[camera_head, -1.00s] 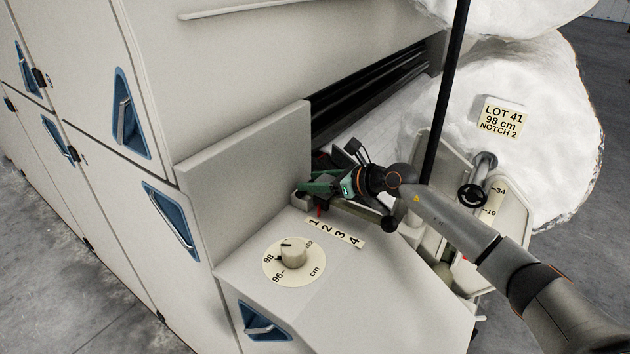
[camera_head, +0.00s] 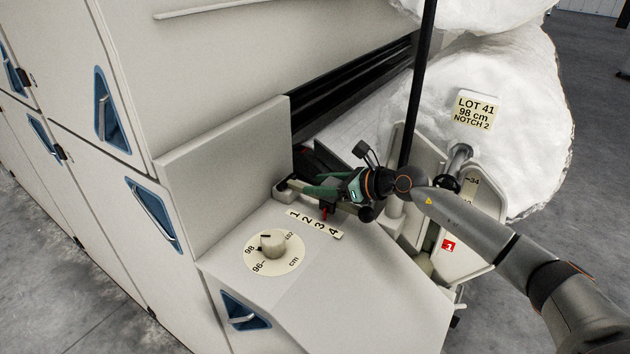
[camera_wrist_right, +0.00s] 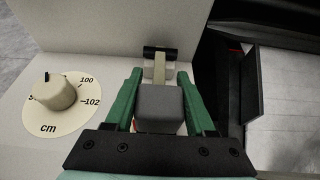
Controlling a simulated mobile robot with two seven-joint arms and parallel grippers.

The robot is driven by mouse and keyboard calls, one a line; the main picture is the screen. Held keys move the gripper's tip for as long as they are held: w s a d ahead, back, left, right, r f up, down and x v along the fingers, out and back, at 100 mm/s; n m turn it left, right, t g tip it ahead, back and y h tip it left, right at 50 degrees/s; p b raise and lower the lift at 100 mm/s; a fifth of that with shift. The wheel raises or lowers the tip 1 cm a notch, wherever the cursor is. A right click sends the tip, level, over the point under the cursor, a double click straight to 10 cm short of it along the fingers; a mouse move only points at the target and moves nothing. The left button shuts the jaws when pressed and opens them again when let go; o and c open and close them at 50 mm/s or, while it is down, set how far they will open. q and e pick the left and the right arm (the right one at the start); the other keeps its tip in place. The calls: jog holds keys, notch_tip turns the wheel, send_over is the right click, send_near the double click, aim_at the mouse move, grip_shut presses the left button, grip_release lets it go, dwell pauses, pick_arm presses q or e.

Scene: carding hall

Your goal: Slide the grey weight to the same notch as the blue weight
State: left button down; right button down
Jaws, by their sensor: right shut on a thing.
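In the right wrist view, the grey weight (camera_wrist_right: 160,106) is a block between the green fingers of my right gripper (camera_wrist_right: 159,82). A pale bar (camera_wrist_right: 159,68) runs on past the weight to a dark end piece. In the head view, my right gripper (camera_head: 318,190) is shut at this bar, above the number strip (camera_head: 314,223) marked 1 to 4. A small red pointer (camera_head: 324,212) hangs below the gripper, about level with 3. I cannot make out the blue weight in either view. My left gripper is not in view.
A cm dial (camera_head: 273,246) sits on the console top beside the strip. A cream panel (camera_head: 225,150) stands behind it. A black upright pole (camera_head: 418,85) rises close behind my right arm. A card (camera_head: 475,112) on the white fleece reads LOT 41, 98 cm, NOTCH 2.

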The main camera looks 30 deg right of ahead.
jog(key=shift+c, duration=1.2)
grip_release()
notch_tip(320, 180, up, 4)
jog(key=b, duration=0.2)
send_over(366, 208)
jog(key=w, duration=0.1)
jog(key=shift+a, duration=0.2)
jog(key=shift+s+d+r+b, duration=0.15)
jog(key=shift+s+d+b, duration=0.05)
jog(key=shift+s+b, duration=0.1)
jog(key=shift+s+r, duration=0.15)
jog(key=shift+r, duration=0.05)
